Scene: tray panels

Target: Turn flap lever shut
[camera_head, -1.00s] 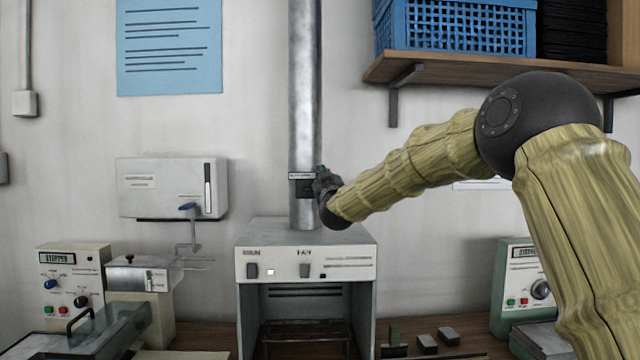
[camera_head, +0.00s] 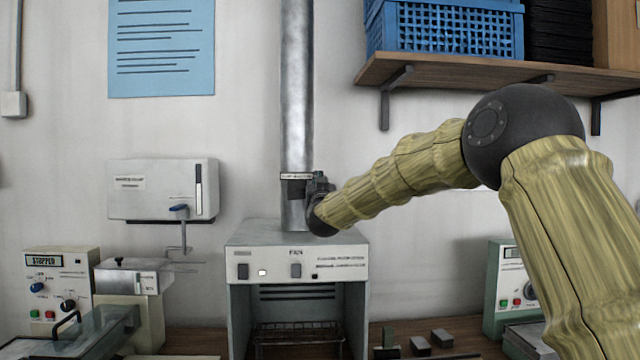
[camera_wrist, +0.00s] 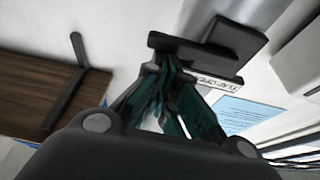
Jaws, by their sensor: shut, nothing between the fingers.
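The metal duct (camera_head: 297,90) rises up the wall above the fume box. A dark flap fitting (camera_head: 293,189) with a small pale label strip above it is on the duct, just left of my gripper (camera_head: 318,184). In the wrist view, a dark bar (camera_wrist: 205,55), seemingly the flap lever, lies across the tips of my gripper (camera_wrist: 160,72), with a dark block (camera_wrist: 236,38) behind it. The green-sided fingers are shut and empty, with their tips at or against the bar; I cannot tell if they touch. The label beside the bar is partly hidden.
The fume box (camera_head: 297,262) with its switches stands below the duct. A wall shelf (camera_head: 440,72) on brackets, bearing a blue crate (camera_head: 445,30), is above my arm. A white wall unit (camera_head: 150,188) hangs to the left. The wall between is clear.

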